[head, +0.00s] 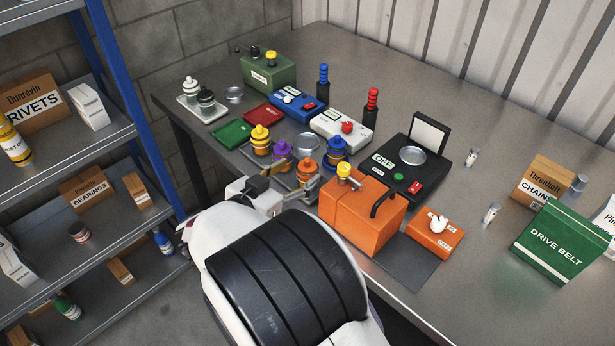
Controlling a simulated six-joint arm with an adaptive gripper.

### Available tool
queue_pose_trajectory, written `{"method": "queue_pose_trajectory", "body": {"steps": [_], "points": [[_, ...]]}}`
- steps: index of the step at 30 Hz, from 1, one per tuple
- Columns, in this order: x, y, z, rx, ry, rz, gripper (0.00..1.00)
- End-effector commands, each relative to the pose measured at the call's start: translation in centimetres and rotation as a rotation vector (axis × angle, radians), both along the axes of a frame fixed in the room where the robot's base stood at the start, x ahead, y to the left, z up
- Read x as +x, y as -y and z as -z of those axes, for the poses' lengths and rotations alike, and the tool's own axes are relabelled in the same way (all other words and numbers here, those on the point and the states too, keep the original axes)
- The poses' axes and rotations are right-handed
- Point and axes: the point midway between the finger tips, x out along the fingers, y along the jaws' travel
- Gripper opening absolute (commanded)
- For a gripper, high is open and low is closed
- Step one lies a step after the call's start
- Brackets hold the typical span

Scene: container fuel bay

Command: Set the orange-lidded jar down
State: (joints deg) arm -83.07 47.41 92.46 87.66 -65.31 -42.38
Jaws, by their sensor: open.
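The orange-lidded jar (306,172) stands upright near the front edge of the grey metal table, at the picture's centre. My gripper (293,181) is open, with its fingers low and close around or beside this jar. I cannot tell whether they touch it. The jar's lower part is partly hidden by the gripper. A purple-lidded jar (281,154) and a yellow-lidded jar (260,139) stand just behind and to the left. A blue-lidded jar (337,151) stands behind and to the right.
A large orange can (362,222) with a yellow cap stands close to the right of my gripper. A black scale (408,173), a white box (341,129) and a steel bowl (307,143) are behind. Free table lies at the far right back. A shelf (80,150) stands left.

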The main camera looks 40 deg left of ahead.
Motion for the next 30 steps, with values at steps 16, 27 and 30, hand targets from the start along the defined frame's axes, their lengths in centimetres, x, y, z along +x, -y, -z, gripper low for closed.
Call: {"method": "queue_pose_trajectory", "body": {"steps": [16, 27, 30], "points": [[3.5, -0.5, 0.8, 0.000, 0.000, 0.002, 0.54], [5.0, -0.8, 1.3, 0.000, -0.001, -0.002, 0.54], [5.0, -0.8, 1.3, 0.000, -0.001, -0.002, 0.54]]}}
